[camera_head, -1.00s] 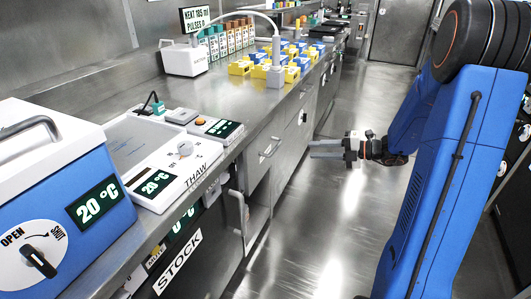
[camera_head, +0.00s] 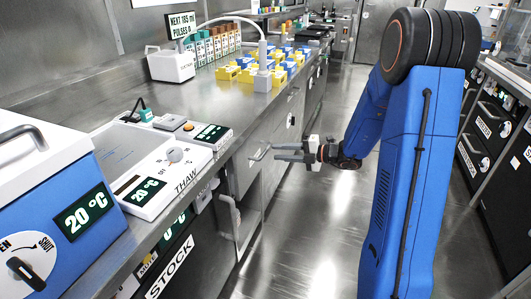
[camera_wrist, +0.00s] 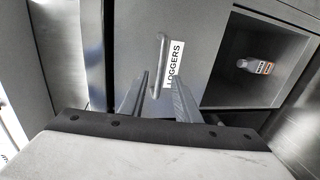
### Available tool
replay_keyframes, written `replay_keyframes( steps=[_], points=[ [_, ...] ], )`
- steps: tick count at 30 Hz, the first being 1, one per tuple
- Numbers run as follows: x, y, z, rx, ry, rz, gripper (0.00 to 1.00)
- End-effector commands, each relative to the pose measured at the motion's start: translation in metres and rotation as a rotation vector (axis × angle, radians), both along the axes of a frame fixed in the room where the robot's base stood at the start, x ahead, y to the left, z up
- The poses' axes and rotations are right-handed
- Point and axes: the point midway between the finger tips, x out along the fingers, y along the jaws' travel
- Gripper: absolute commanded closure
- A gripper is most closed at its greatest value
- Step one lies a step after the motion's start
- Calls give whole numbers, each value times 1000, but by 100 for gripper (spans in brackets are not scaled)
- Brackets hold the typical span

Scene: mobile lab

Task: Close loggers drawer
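The loggers drawer front (camera_wrist: 205,45) is grey, with a white LOGGERS label (camera_wrist: 175,66) and a pale bar handle (camera_wrist: 162,58) in the wrist view. My gripper (camera_wrist: 160,80) is open, its two fingers apart, with the lower part of the handle appearing between them. In the head view my gripper (camera_head: 276,152) points left at the cabinet row, its fingertips close to a handle (camera_head: 259,152). I cannot tell whether the fingers touch the handle, or how far the drawer stands out.
In the wrist view, an open compartment (camera_wrist: 228,103) beside the drawer front holds a small labelled bottle (camera_wrist: 255,66). The bench above carries the THAW unit (camera_head: 165,165) and yellow and blue racks (camera_head: 228,73). The aisle floor (camera_head: 300,230) is clear. Black cabinets (camera_head: 490,130) line the right.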

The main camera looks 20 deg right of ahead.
Motion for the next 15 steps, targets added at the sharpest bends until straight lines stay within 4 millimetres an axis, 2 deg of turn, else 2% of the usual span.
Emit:
replay_keyframes(
  steps=[7,15],
  points=[
    [21,32,-8,0,1,4,70],
    [36,50,-13,-1,1,0,70]
  ],
)
